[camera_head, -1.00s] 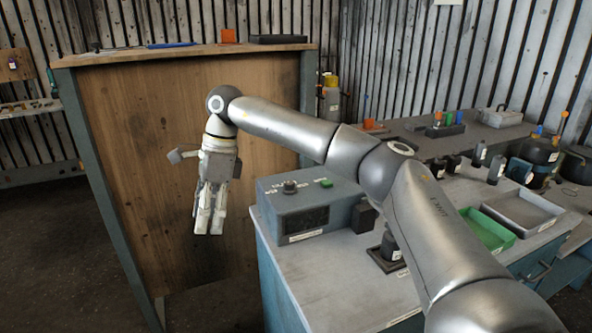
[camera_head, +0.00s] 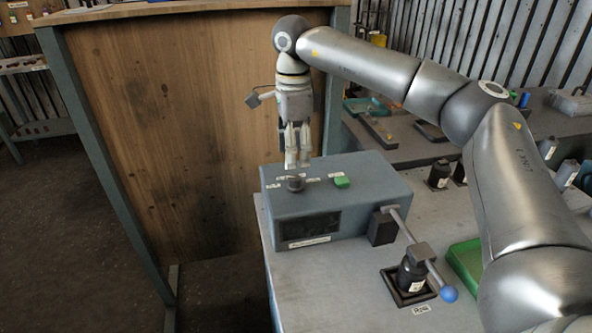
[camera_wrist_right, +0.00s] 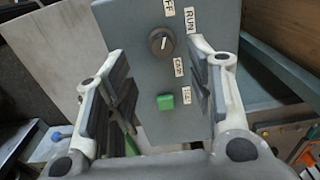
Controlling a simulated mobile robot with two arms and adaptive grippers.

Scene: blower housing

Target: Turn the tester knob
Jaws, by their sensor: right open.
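The tester (camera_head: 375,185) is a grey-blue box with a dark display window, standing on the bench. Its dark round knob (camera_head: 296,183) is on the top face, left of a green button (camera_head: 341,182). My right gripper (camera_head: 298,162) points down just above and behind the knob and appears apart from it. In the wrist view the open fingers of the right gripper (camera_wrist_right: 155,75) are empty, with the knob (camera_wrist_right: 161,42) and green button (camera_wrist_right: 165,101) visible between them. The knob has a light pointer mark and labels beside it, one reading RUN. My left gripper is not in view.
A lever with a blue ball end (camera_head: 448,293) and a dark fixture (camera_head: 408,280) stand right of the tester. A green tray (camera_head: 465,262) lies further right. A tall wooden panel (camera_head: 170,130) rises behind. The bench front (camera_head: 340,285) is clear.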

